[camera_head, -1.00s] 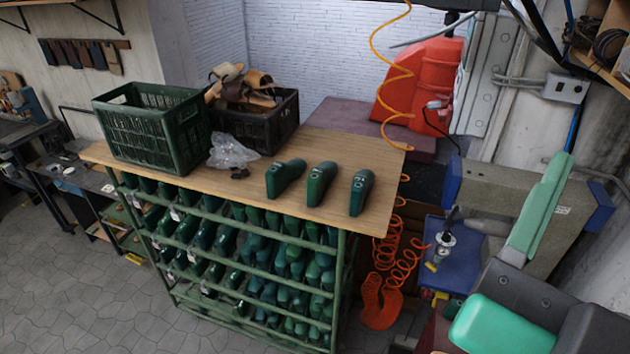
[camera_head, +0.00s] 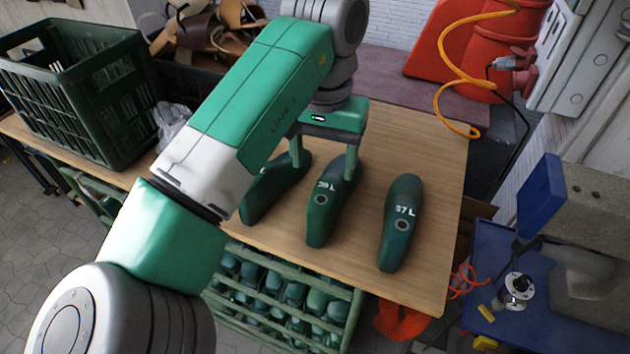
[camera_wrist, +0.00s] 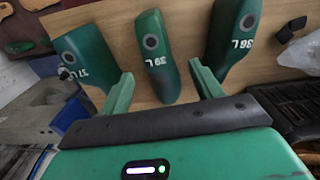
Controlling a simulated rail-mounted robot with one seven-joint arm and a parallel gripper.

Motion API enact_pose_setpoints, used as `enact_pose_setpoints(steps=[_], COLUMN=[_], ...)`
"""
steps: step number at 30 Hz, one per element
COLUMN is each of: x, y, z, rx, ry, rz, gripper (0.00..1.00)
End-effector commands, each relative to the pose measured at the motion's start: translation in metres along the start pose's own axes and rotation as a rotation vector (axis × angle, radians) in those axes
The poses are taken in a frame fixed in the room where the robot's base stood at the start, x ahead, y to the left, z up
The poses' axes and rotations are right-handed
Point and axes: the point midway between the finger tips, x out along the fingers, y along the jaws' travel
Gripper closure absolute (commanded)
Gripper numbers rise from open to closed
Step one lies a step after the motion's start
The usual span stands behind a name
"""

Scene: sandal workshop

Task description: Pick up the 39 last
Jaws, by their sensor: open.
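The 39 last (camera_head: 322,212), dark green and marked "39 L", lies on the wooden tabletop (camera_head: 440,165) as the middle of three lasts. My gripper (camera_head: 324,165) is open above its far end, its fingers pointing down on either side. In the wrist view the 39 last (camera_wrist: 158,62) shows between the two fingertips (camera_wrist: 160,76), with gaps on both sides; I cannot tell how low the fingers are. The 37 last (camera_head: 401,225) lies to the right in the head view. The last marked "36 L" (camera_wrist: 232,35) lies on the other side, partly behind my arm in the head view.
A dark green crate (camera_head: 80,95) stands at the table's left, beside a black crate with sandals (camera_head: 215,40) and a clear plastic bag (camera_head: 172,122). Racks of lasts (camera_head: 285,292) fill the space below. An orange coiled hose (camera_head: 450,75) hangs at the back right.

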Motion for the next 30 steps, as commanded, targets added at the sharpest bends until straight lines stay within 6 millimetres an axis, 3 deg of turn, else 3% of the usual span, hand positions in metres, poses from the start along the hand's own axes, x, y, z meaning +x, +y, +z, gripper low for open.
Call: enact_pose_setpoints(steps=[10,18,26,30], x=[0.029,0.072,0.077,0.077], y=[0.002,0.003,0.004,0.004], z=[-0.002,-0.006,-0.006,-0.006], rx=[0.004,0.005,0.005,0.005], ry=[0.002,0.004,0.006,0.006], rz=[0.000,0.001,0.002,0.001], gripper=[0.35,0.35,0.35,0.63])
